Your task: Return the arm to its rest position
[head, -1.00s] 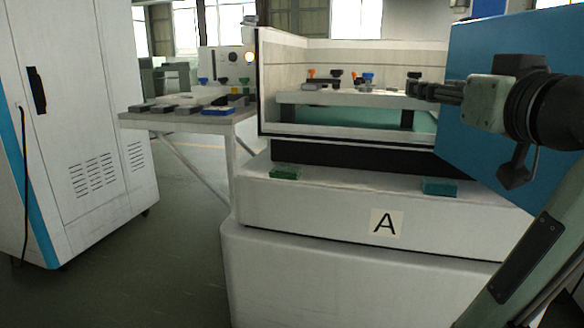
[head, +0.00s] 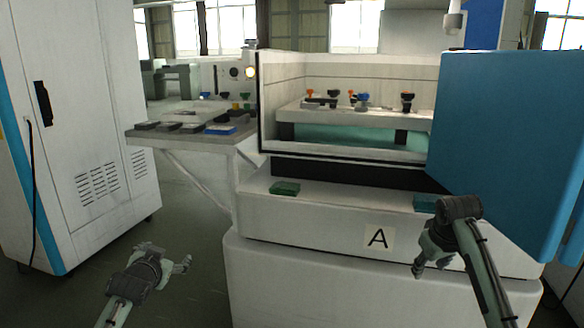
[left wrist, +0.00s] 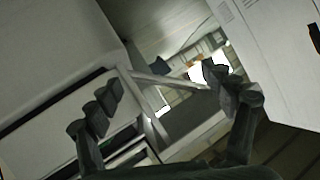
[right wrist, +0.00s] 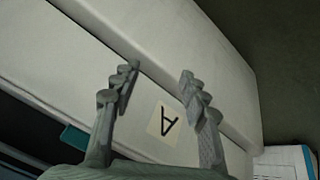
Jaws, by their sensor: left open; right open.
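My left gripper (head: 170,256) is low at the left in the head view, in front of the machine and over the floor. It is open and empty, with its two fingers apart in the left wrist view (left wrist: 155,95). My right gripper (head: 430,268) hangs in front of the machine's white base (head: 320,215), right of the label A (head: 378,238). It is open, with nothing between its fingers in the right wrist view (right wrist: 158,75). Label A (right wrist: 165,120) also shows there, beyond the fingers. Whether the right gripper touches the base cannot be told.
The blue door (head: 505,140) stands open at the right, behind my right arm. A side table (head: 190,139) with dark blocks stands left of the chamber. Green blocks (head: 284,188) (head: 425,203) sit on the base ledge. A white cabinet (head: 85,120) is at the left, with floor between.

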